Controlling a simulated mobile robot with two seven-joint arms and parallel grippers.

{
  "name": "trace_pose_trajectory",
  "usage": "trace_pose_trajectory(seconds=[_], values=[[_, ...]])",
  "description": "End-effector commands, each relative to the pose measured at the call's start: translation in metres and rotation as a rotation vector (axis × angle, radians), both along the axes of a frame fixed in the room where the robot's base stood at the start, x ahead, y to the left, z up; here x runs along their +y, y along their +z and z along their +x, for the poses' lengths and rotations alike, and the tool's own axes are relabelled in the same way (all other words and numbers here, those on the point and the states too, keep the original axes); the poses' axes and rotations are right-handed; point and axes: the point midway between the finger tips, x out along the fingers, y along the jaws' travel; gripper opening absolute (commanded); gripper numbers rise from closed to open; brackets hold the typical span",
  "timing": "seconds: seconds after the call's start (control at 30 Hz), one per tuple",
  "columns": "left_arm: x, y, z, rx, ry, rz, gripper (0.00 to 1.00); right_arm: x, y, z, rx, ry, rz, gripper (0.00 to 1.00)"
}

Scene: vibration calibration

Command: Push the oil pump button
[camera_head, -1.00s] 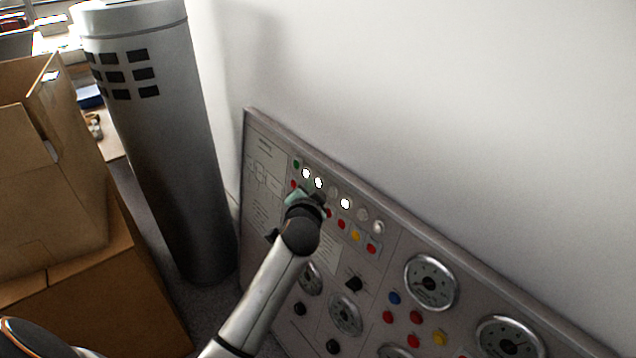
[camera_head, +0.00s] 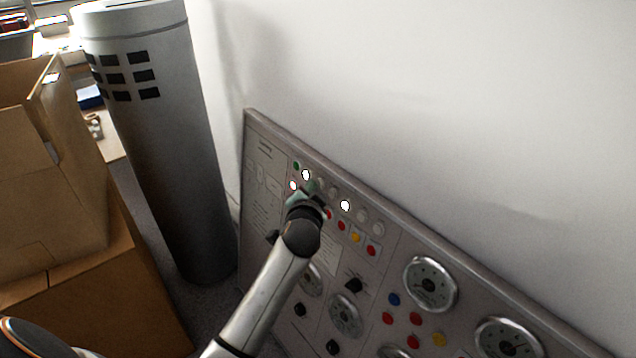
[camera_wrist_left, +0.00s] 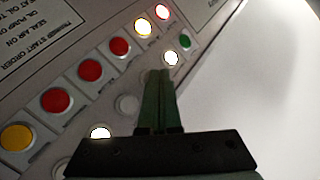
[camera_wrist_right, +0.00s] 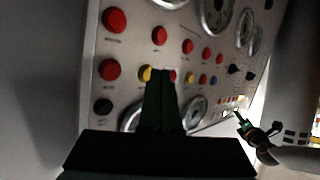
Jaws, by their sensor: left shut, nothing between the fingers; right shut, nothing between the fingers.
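The grey control panel (camera_head: 268,150) leans along the wall with rows of round buttons and lamps. My left gripper (camera_head: 314,188) is shut and empty, its tips over the upper button row; I cannot tell whether they touch. In the left wrist view, its tips (camera_wrist_left: 160,74) cover one place between a lit white button (camera_wrist_left: 171,58) and an unlit pale button (camera_wrist_left: 127,104). A lit yellow button (camera_wrist_left: 144,27) and a lit red button (camera_wrist_left: 162,12) are beside them. Which is the oil pump button is not readable. My right gripper (camera_wrist_right: 164,74) is shut and empty before the panel.
Several gauges, one of them a round dial (camera_head: 430,284), and black knobs fill the lower panel. A grey cylinder (camera_head: 160,150) and cardboard boxes (camera_head: 60,190) stand at the left. A red button (camera_wrist_right: 109,69) is left of my right gripper. The pale wall (camera_head: 450,80) is bare.

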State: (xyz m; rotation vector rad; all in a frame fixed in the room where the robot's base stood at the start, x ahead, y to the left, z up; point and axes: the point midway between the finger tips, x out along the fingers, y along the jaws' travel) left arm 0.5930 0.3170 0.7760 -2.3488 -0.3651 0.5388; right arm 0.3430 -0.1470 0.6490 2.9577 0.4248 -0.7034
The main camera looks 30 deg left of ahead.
Motion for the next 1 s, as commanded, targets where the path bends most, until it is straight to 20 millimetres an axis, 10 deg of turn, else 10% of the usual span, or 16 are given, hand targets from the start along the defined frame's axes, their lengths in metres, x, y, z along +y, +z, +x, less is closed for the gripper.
trace_pose_trajectory(seconds=[1.0], values=[[0.021, 0.013, -0.05, 0.003, 0.002, -0.001, 0.0, 0.0, 0.047, 0.0, 0.0, -0.003, 0.002, 0.0]])
